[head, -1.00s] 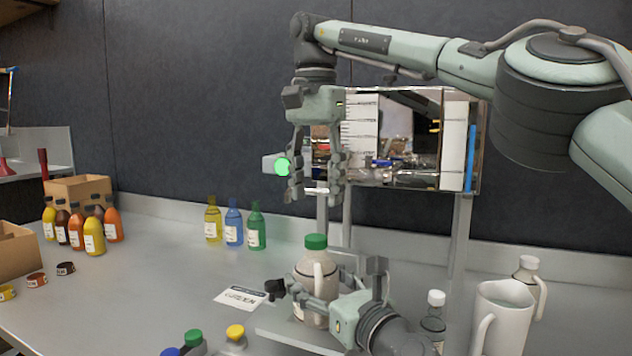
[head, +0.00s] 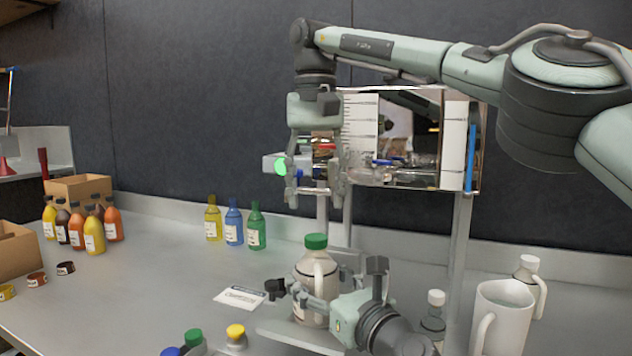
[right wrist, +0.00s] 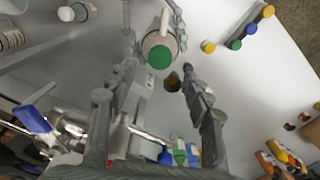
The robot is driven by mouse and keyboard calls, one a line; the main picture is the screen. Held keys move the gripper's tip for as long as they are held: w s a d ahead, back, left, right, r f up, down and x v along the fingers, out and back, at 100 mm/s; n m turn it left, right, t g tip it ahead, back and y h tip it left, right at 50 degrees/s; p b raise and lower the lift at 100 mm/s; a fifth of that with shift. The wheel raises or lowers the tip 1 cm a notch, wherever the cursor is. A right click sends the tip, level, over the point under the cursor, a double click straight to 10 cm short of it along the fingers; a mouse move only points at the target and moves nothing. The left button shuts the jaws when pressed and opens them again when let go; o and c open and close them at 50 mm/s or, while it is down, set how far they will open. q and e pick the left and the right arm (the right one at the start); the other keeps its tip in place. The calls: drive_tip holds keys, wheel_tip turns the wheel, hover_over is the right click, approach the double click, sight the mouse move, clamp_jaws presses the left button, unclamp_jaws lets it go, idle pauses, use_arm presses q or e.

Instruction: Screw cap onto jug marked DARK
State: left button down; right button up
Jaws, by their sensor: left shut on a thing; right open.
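The jug (head: 311,287) stands on a low tray at the evaporator's front and has a green cap (head: 316,241) on its mouth. Its marking is not readable here. The green cap is seen from above in the right wrist view (right wrist: 160,57). My right gripper (head: 318,190) is open and empty, fingers down, well above the jug and apart from it; its fingers also frame the right wrist view (right wrist: 160,80).
The evaporator (head: 415,150) stands behind, with a green light beside my right gripper. Yellow, blue and green bottles (head: 233,226) stand at the back. Loose caps (head: 235,332) sit in front. A white pitcher (head: 504,315) stands at right. The card (head: 240,297) lies left of the jug.

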sight(316, 236)
wheel_tip(316, 236, down, 6)
drive_tip(key=shift+f, duration=0.25)
drive_tip(key=shift+c, duration=0.3)
